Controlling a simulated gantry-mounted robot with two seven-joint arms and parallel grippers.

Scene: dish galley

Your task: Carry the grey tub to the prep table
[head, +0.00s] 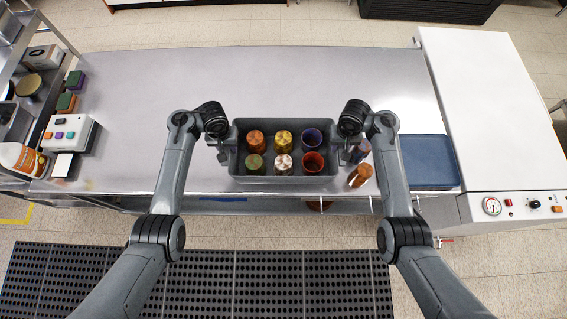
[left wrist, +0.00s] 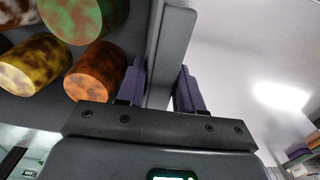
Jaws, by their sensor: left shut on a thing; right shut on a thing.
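The grey tub (head: 285,181) is at the front middle of the steel counter in the head view. It holds several mottled cups in two rows: orange, yellow and purple behind, green, whitish and red in front. My left gripper (head: 223,149) is shut on the tub's left wall. In the left wrist view the tub wall (left wrist: 174,48) stands between the two purple-padded fingers, with cups on one side. My right gripper (head: 346,152) is shut on the tub's right wall. I cannot tell whether the tub's bottom touches the counter.
An orange cup (head: 360,176) and a purple cup (head: 361,152) stand just right of the tub, close to my right gripper. A blue tray (head: 427,160) lies beyond them, beside a white machine (head: 490,110). The counter (head: 270,80) behind the tub is clear.

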